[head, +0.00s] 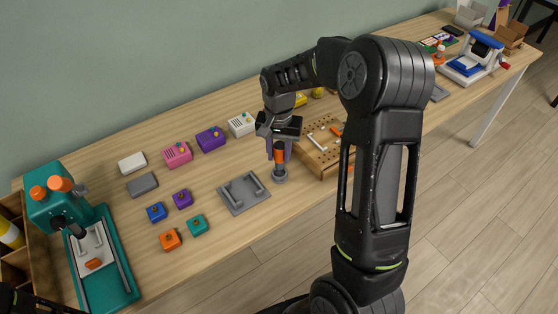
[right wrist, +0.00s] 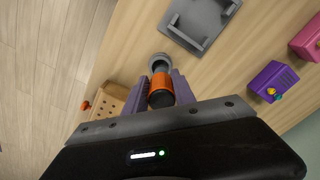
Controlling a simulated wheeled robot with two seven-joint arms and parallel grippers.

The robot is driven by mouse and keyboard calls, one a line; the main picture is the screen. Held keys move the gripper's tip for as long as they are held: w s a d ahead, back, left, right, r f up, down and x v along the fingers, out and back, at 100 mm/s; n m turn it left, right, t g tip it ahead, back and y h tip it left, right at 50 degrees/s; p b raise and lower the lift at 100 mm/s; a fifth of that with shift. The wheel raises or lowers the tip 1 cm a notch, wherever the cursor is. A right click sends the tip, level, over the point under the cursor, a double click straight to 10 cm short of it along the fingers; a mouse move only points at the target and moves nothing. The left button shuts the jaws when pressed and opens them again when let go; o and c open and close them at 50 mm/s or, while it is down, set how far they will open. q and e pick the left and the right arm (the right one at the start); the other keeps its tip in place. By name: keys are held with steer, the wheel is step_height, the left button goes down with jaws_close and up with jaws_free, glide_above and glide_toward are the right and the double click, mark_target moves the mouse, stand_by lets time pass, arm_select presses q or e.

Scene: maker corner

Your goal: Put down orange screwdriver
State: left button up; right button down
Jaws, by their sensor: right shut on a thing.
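The orange screwdriver (head: 279,153) stands upright between the fingers of my right gripper (head: 279,150), which is shut on its handle. In the right wrist view the orange handle (right wrist: 160,92) sits between the two purple fingers (right wrist: 161,90). A round grey holder (head: 280,176) is right below the screwdriver on the table, and also shows in the right wrist view (right wrist: 159,62). Whether the screwdriver's lower end is seated in it I cannot tell. My left gripper cannot be made out.
A grey fixture (head: 244,194) lies just left of the holder. A wooden pegboard (head: 318,160) is close on the right. Small coloured boxes, a pink one (head: 177,154) and a purple one (head: 211,139), stand further left, beyond them a teal press (head: 62,215).

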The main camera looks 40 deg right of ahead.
mark_target(279, 161)
steer(key=shift+f+p, duration=0.3)
steer(key=shift+f, duration=1.6)
steer(key=shift+f, duration=0.1)
steer(key=c, duration=1)
jaws_free()
steer(key=shift+c, duration=0.2)
step_height(279, 161, up, 12)
steer(key=shift+r+b, duration=0.15)
steer(key=shift+b, duration=0.45)
